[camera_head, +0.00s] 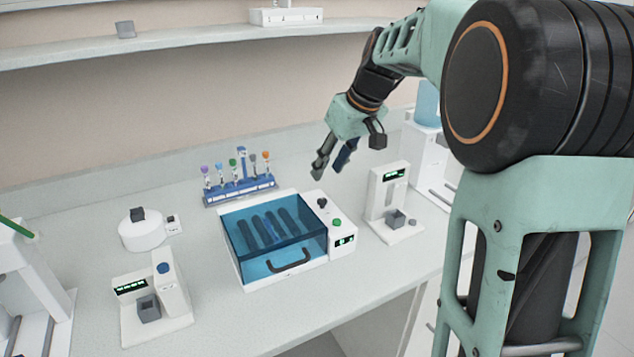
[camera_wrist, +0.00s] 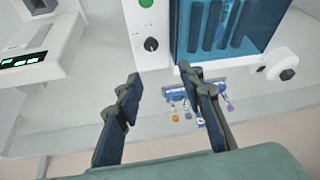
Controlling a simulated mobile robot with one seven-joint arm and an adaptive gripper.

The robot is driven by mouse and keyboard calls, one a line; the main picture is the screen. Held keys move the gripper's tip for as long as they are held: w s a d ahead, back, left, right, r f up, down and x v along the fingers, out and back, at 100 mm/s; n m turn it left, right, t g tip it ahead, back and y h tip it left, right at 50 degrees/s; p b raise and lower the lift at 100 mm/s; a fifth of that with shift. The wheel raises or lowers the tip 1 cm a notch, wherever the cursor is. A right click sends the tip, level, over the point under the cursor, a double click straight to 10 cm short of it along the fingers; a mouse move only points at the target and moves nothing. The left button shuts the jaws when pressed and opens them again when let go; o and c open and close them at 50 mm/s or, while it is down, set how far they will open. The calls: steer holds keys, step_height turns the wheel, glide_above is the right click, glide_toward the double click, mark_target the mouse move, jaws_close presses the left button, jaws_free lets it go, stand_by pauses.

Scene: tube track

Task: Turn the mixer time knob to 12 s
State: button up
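The mixer (camera_head: 283,285) is a white box with a clear blue lid (camera_head: 272,240) over dark slots, standing mid-bench. Its right-hand panel carries a black time knob (camera_head: 322,203), a green button (camera_head: 337,223) and a small lit display (camera_head: 345,241). The display's digits are too small to read. In the wrist view the knob (camera_wrist: 151,44) shows a pale pointer mark, and the green button (camera_wrist: 146,3) is at the top edge. My gripper (camera_head: 328,169) is above and behind the knob, apart from it. Its fingers (camera_wrist: 159,75) are spread and empty.
A blue rack (camera_head: 240,191) of colour-capped tubes stands behind the mixer. A white device with a display (camera_head: 390,200) is close on the right. A round white device (camera_head: 143,235) and another display device (camera_head: 155,305) stand left. Bare bench lies in front.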

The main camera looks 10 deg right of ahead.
mark_target(323, 200)
steer(key=f, duration=0.3)
steer(key=w+f+n, duration=0.1)
steer(key=f, duration=0.2)
steer(key=w+f+n, duration=0.1)
steer(key=f, duration=0.2)
steer(key=shift+a+g, duration=0.25)
steer(key=shift+g, duration=0.05)
steer(key=shift+s, duration=0.1)
jaws_close()
